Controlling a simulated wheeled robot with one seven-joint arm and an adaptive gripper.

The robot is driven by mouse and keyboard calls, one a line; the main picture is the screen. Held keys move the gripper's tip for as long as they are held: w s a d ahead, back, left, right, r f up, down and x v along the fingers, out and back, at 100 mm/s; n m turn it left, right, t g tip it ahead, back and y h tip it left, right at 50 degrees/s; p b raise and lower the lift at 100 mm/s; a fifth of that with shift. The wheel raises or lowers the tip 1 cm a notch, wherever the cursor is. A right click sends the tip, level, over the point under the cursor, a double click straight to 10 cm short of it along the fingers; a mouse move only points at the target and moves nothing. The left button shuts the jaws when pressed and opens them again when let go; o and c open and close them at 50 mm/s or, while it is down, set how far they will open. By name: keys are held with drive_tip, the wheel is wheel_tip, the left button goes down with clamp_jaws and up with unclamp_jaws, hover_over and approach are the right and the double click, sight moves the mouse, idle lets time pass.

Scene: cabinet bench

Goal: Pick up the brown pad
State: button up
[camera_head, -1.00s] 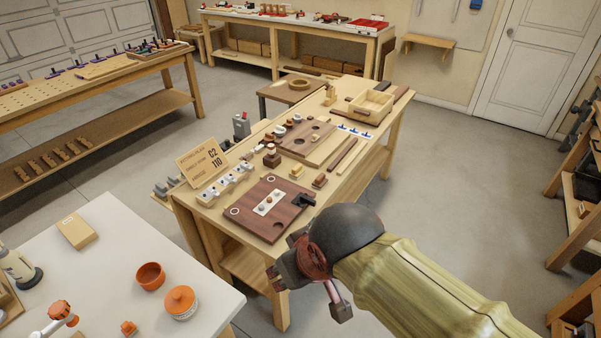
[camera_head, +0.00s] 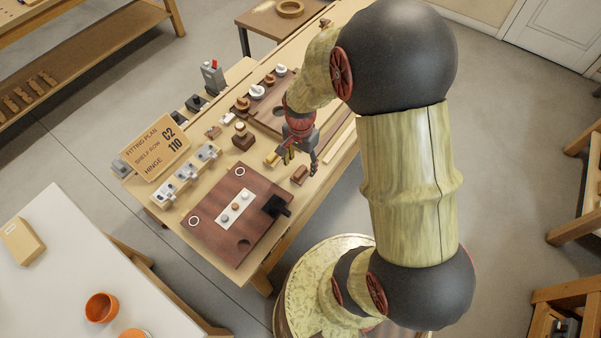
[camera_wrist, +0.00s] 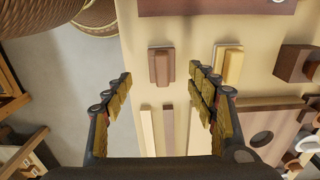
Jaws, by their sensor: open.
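The brown pad (camera_head: 299,174) is a small ridged block lying on the wooden bench, to the right of a yellow pad (camera_head: 272,158). In the wrist view the brown pad (camera_wrist: 161,66) lies just beyond the fingertips and roughly centred between them, with the yellow pad (camera_wrist: 230,66) to its right. My gripper (camera_head: 299,159) is over the bench with its fingers pointing down. It is open and empty, and it also shows in the wrist view (camera_wrist: 160,83). No contact with the brown pad shows.
A dark brown block with a knob (camera_head: 242,137) and a brown hinge board (camera_head: 205,218) are near the pads. A sign (camera_head: 158,147) stands at the bench's left. Bare bench surrounds the pads.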

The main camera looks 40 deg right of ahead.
sight(300, 171)
drive_tip(key=f+b, duration=0.1)
drive_tip(key=f, duration=0.2)
drive_tip(key=f+b, duration=0.1)
drive_tip(key=f, duration=0.2)
drive_tip(key=shift+w+d+f, duration=0.1)
drive_tip(key=shift+w+f, duration=0.1)
drive_tip(key=shift+f, duration=0.05)
drive_tip(key=shift+c, duration=1)
drive_tip(key=c, duration=1)
drive_tip(key=shift+c, duration=0.2)
drive_tip(key=shift+r, duration=0.15)
